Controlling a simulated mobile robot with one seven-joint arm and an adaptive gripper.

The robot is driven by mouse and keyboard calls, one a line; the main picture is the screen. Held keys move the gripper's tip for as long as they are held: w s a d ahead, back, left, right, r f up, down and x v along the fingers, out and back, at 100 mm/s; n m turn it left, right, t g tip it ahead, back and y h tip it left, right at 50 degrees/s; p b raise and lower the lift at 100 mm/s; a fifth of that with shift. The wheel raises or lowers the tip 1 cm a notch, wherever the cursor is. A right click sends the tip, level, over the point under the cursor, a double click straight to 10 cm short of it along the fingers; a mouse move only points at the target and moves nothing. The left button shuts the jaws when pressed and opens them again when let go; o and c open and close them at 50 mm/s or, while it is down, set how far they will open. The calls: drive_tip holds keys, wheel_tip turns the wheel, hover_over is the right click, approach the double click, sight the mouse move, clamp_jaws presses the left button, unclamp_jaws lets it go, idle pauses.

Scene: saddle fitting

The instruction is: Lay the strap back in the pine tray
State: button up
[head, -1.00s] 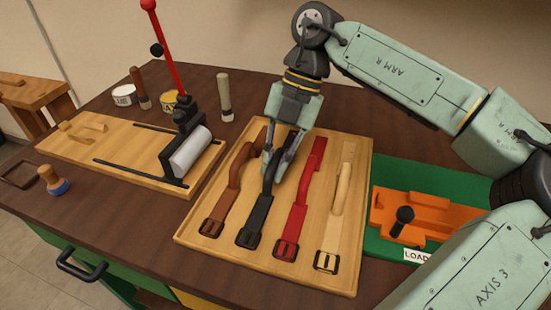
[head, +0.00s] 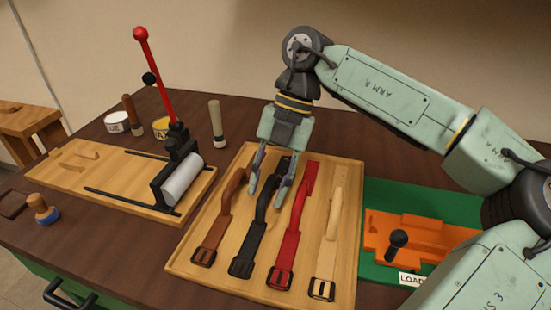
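The pine tray (head: 222,284) holds a brown strap (head: 212,232), a black strap (head: 250,240), a red strap (head: 290,232) and a pale tan strap (head: 328,240) side by side, buckles toward the front. All lie in the tray; the black strap is second from the left. My gripper (head: 265,201) is over the tray with its fingers spread apart, one on each side of the black strap's upper part. It looks empty. The fingers and palm hide some of the black strap's far end.
A wooden board with a roller (head: 183,180) and red-knobbed lever (head: 158,75) stands to the left. An orange fixture (head: 425,232) sits on a green mat at the right. Tins, wooden-handled tools and a blue-based stamp (head: 41,209) stand on the dark bench.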

drive_tip(key=v, duration=1.1)
drive_tip(key=shift+r+b, duration=0.15)
drive_tip(key=shift+b, duration=0.3)
